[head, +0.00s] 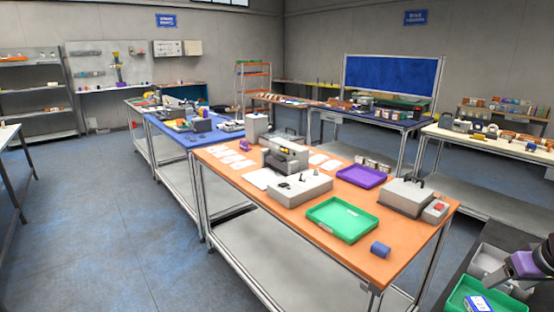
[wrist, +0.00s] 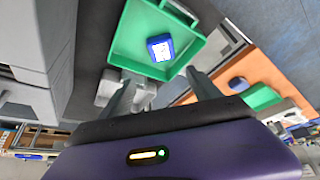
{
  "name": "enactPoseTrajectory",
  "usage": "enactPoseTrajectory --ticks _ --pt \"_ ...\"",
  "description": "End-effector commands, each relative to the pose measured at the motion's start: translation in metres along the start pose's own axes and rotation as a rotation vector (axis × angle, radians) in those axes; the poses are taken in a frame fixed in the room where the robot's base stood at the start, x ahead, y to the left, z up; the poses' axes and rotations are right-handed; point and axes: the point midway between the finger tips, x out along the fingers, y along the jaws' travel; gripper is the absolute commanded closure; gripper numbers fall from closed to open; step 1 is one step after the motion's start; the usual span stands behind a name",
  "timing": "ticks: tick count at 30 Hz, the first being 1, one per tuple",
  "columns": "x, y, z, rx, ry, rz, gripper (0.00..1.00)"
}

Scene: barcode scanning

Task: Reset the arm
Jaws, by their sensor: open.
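My gripper (wrist: 160,76) is open and empty, its two dark fingers spread apart in the wrist view. A green tray (wrist: 186,14) lies beyond the fingertips. A blue box with a white label (wrist: 161,47) lies in that tray, apart from the fingers. In the head view part of my purple and dark arm end shows at the lower right edge. The green tray (head: 456,298) and the blue box (head: 478,304) show below it, cut by the frame edge.
An orange-topped table (head: 385,262) stands left of my arm. It carries a green tray (head: 342,219), a purple tray (head: 361,177), a blue cylinder (head: 380,250) and grey machines (head: 286,157). Grey containers (head: 487,262) lie near my gripper. Open floor (head: 100,230) is at the left.

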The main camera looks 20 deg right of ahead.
Motion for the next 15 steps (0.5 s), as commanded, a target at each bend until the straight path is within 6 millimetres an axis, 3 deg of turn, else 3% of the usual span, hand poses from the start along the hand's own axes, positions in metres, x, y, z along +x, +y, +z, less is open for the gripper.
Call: enactPoseTrajectory --ticks 4,8,11,15 --pt "-0.016 0.018 -0.046 0.036 0.197 0.084 0.28" --pt "-0.024 0.025 -0.070 0.074 0.387 0.152 0.28" --pt "-0.021 0.011 -0.075 0.093 0.520 0.178 0.28" --pt "-0.014 -0.025 -0.066 0.109 0.687 0.188 0.28"
